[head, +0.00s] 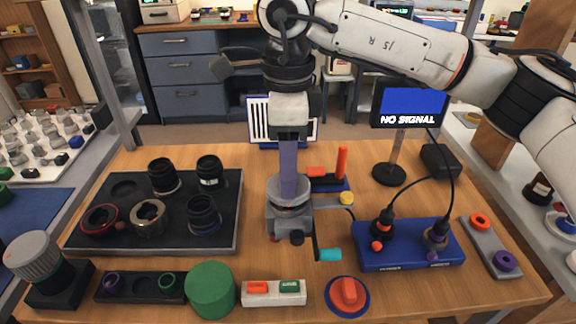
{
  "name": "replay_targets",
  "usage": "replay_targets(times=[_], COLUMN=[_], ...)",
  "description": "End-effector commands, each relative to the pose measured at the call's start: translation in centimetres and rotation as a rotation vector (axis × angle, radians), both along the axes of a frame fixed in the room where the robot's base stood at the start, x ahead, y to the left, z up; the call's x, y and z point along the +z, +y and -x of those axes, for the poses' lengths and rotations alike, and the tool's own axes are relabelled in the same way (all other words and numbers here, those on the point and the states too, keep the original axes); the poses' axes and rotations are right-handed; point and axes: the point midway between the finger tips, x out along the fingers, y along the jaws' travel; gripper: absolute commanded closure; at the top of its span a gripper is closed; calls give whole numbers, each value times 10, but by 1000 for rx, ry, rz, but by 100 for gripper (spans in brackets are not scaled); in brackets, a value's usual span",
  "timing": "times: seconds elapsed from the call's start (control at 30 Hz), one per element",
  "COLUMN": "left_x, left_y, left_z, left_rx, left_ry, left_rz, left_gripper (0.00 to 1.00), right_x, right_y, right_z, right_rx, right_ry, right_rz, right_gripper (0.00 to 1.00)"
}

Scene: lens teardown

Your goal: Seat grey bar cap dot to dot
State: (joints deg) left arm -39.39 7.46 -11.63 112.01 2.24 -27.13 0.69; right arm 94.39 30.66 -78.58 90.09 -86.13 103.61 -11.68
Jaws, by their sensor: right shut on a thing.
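My right gripper (289,190) comes down from above at the middle of the table, its fingers seen edge-on. It is shut on the grey bar cap (275,190), a round grey piece at the top of the grey holder (289,219). The bar itself is mostly hidden by the fingers. A small red dot (290,207) shows at the front, near the cap's rim. I cannot tell whether a second dot lines up with it, or whether the cap rests fully down. My left gripper is not in view.
A black tray (78,240) with several lens parts lies left. A teal-ended crank (329,254) and a yellow-knobbed arm (346,198) stick out from the holder. A green cylinder (210,289) stands in front, a blue cabled box (408,257) right, and a monitor (408,104) behind.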

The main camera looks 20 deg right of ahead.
Motion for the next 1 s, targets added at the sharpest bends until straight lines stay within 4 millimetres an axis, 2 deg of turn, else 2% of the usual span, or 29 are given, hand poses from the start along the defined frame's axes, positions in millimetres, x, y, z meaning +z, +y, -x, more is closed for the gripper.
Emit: replay_targets(times=[1.0], left_x=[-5], left_y=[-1], left_z=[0], left_rx=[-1], left_ry=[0], left_rz=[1], left_gripper=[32], right_x=[-7], right_y=[0], right_z=[0], right_rx=[0], right_ry=[0], right_rz=[0], right_gripper=[75])
